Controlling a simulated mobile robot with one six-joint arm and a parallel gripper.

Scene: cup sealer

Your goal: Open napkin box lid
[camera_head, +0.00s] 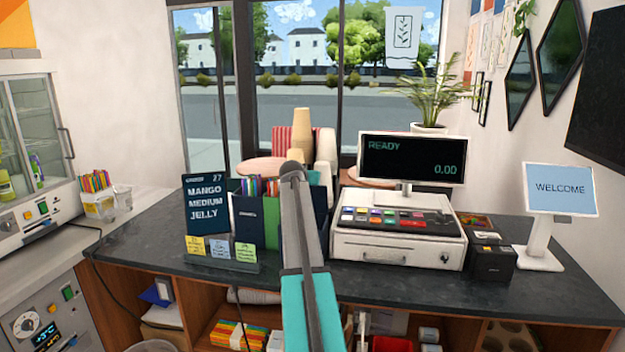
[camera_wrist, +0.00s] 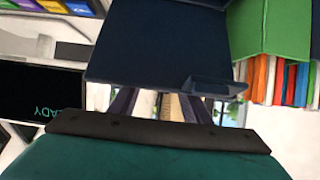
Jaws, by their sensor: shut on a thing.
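The napkin box looks to be the dark navy box (camera_head: 317,218) on the counter, right of the green folder and partly hidden behind my arm. In the wrist view its navy lid (camera_wrist: 160,42) fills the upper middle, with a small raised tab (camera_wrist: 215,86) at its near right edge. My gripper (camera_wrist: 160,104) is at the near edge of this lid, shut on it. The exact contact is hidden under the panel. In the head view my arm covers the gripper. How far the lid is lifted cannot be told.
A green folder (camera_head: 272,222) and a navy pencil holder (camera_head: 247,216) stand close on the left. The cash register (camera_head: 398,240) with its READY screen (camera_head: 413,158) is close on the right. An order sign (camera_head: 206,205) with sticky notes stands farther left.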

